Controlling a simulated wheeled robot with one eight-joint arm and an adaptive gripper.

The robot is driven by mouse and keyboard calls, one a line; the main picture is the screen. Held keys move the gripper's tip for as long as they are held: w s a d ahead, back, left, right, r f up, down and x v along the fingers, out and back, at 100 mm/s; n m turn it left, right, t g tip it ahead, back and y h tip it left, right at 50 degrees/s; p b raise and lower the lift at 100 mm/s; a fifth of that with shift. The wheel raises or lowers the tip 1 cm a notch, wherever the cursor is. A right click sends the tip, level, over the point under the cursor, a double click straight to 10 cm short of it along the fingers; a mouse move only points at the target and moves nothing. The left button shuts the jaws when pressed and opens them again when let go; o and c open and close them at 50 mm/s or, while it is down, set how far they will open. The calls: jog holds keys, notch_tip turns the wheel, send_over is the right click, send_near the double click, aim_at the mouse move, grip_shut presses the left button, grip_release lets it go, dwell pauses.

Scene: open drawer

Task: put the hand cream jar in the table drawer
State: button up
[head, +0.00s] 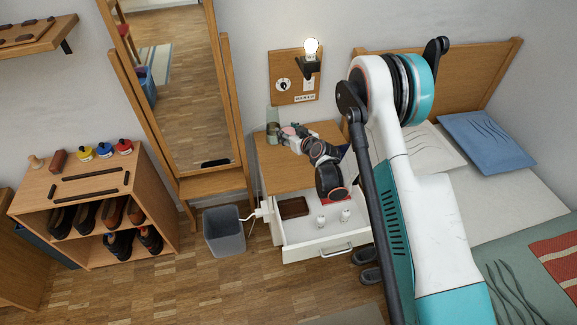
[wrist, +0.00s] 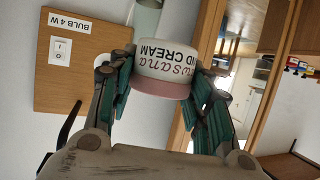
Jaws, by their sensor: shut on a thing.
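The hand cream jar (wrist: 166,62) is white with a pink band and dark "HAND CREAM" lettering, which appears upside down in the wrist view. My gripper (wrist: 160,82) is shut on it, with a green-padded finger on each side. In the head view my gripper (head: 291,136) is over the back left part of the wooden bedside tabletop (head: 272,176); the jar is hard to make out there. The table drawer (head: 320,251) is pulled open below, in front of the tabletop. My arm hides part of the table's right side.
In the drawer lie a dark brown case (head: 293,208) and two small white items (head: 321,221). A glass-like item (head: 272,117) stands at the tabletop's back left. A grey bin (head: 225,232) stands left of the drawer, the bed (head: 510,205) to the right. A lit bulb (head: 311,47) is on the wall.

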aim_at(289, 174)
notch_tip(289, 174, down, 20)
jog(key=b, duration=0.6)
jog(key=shift+r+b, duration=0.2)
jog(key=shift+b, duration=0.15)
jog(key=shift+f, duration=0.25)
jog(key=o, duration=1.1)
jog(key=shift+o, duration=0.4)
